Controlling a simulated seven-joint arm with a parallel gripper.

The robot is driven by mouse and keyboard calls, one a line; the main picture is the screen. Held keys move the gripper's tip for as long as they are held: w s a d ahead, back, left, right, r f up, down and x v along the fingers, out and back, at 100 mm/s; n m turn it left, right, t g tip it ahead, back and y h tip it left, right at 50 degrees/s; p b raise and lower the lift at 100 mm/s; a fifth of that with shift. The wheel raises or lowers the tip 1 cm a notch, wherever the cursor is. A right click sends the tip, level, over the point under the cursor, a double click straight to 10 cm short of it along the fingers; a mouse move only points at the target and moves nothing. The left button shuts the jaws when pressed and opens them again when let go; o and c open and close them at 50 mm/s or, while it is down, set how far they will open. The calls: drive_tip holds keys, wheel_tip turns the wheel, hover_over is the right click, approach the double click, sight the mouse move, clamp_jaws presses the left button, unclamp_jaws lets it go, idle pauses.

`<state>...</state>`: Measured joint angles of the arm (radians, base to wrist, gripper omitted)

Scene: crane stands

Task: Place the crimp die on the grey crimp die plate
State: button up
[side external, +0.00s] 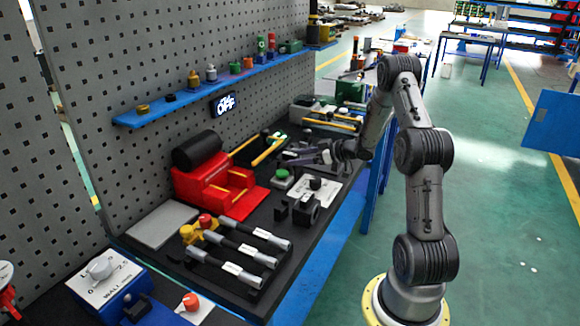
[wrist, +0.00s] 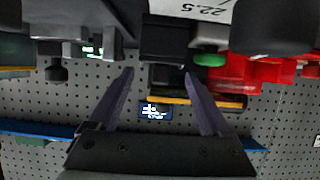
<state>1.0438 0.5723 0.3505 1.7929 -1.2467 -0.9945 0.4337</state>
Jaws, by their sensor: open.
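A flat grey plate (side external: 163,224) lies bare on the bench at the left, in front of the red machine; it looks like the crimp die plate. Dark blocks (side external: 304,211) stand near the bench's front edge, right of the red machine. I cannot tell for certain which dark piece is the crimp die. My gripper (side external: 292,158) is over the back part of the bench, pointing toward the pegboard, away from the grey plate. In the wrist view my gripper (wrist: 158,74) has its fingers apart, with nothing held between them.
The red machine (side external: 215,185) with a black roller stands mid-bench. Several black-handled tools (side external: 238,250) and yellow pieces lie in front of the grey plate. A white labelled plate (side external: 325,190) and green button (side external: 282,174) sit near my gripper. A blue shelf (side external: 205,88) runs along the pegboard.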

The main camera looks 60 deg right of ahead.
sight(283, 159)
drive_tip(key=x, duration=0.7)
drive_tip(key=shift+w+f, duration=0.1)
drive_tip(key=shift+w, duration=0.15)
clamp_jaws()
idle(0.4)
